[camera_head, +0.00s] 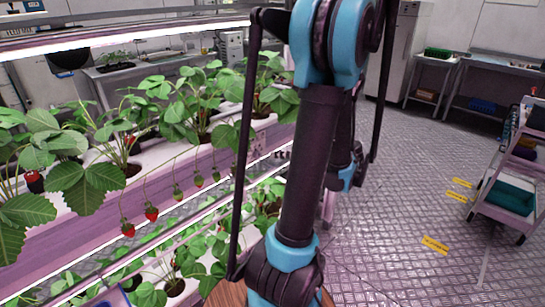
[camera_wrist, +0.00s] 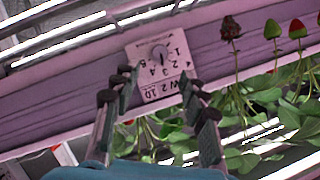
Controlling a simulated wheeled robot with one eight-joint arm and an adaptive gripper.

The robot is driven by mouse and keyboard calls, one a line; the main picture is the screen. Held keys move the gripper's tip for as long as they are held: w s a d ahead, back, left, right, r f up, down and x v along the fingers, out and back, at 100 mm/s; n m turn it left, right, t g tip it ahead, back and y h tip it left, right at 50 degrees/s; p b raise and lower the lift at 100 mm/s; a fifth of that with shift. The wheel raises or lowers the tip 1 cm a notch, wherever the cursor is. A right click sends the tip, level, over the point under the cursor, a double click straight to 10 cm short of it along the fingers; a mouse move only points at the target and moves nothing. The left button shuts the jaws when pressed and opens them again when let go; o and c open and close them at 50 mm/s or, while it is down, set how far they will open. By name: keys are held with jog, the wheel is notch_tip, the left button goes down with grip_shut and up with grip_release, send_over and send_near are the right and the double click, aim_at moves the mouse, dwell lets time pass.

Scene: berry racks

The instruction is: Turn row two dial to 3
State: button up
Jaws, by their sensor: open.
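In the wrist view a pale square dial panel (camera_wrist: 146,88) sits on the purple rack rail. It carries a round dial (camera_wrist: 160,54) with digits around it, seen tilted and partly upside down, and a small dark triangle at its right edge. Lettering below the dial includes a 2; the rest is hard to read. The dial's exact setting cannot be told. My gripper (camera_wrist: 157,79) is open and empty, its two fingers at the panel's left and right lower sides in the picture, apart from the dial.
Strawberry plants (camera_head: 110,145) fill the racks at left. Red berries (camera_head: 151,214) hang along the purple rail; berries also hang right of the panel in the wrist view (camera_wrist: 272,28). A cart (camera_head: 508,185) stands at right on open metal floor.

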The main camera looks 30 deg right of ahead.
jog(key=shift+v, duration=1.35)
jog(key=a+f+g+h, duration=0.1)
jog(key=a+f+g, duration=0.2)
jog(key=a, duration=0.4)
jog(key=a+f+g, duration=0.3)
jog(key=a, duration=0.5)
jog(key=s+a+f+g+h, duration=0.1)
jog(key=s+a+f+h, duration=0.4)
jog(key=s, duration=0.4)
jog(key=shift+s+a+g+h, duration=0.25)
jog(key=shift+a+g+h, duration=0.15)
jog(key=shift+a+h, duration=0.45)
jog(key=shift+c, duration=0.3)
